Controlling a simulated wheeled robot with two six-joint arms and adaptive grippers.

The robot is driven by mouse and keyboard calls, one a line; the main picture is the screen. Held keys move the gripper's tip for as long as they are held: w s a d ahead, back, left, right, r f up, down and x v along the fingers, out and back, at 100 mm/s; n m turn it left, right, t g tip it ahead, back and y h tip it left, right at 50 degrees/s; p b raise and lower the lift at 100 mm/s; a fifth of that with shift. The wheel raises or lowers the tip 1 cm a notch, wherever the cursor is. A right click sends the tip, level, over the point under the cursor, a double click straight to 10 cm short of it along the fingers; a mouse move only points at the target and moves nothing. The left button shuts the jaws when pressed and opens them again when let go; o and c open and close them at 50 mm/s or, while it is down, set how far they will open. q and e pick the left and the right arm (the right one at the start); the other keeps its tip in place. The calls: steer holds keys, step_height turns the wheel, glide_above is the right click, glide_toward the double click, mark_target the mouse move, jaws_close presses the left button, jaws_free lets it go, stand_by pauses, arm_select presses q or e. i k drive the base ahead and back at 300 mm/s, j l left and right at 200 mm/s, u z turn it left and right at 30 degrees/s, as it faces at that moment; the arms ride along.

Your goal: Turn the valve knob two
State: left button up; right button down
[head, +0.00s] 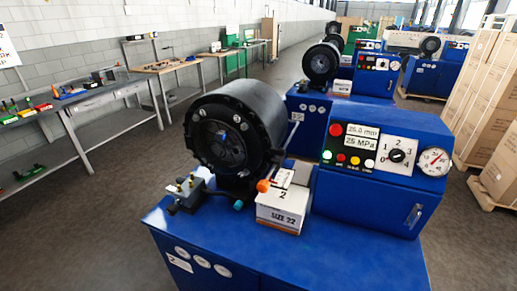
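A black rotary knob (397,156) sits on a white dial plate with numbers around it, on the blue control box (380,195) of the nearest crimper. I cannot tell exactly which number it points at. The pressure gauge (433,162) with a red needle is to its right. The displays (362,136) left of it read 25.0 mm and 25 MPa. An orange ball (263,186) stands in front of the machine's round black crimping head (225,140). Neither of my grippers is in view.
A white box (282,210) marked 2 and SIZE 22 stands on the blue base, near a small grey fixture (187,190). More crimpers (380,75) stand behind. Workbenches (90,95) line the left wall. Stacked cartons (490,90) stand at right. Grey floor (110,215) is open at left.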

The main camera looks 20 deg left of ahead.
mark_target(172, 209)
steer(key=u, duration=1.15)
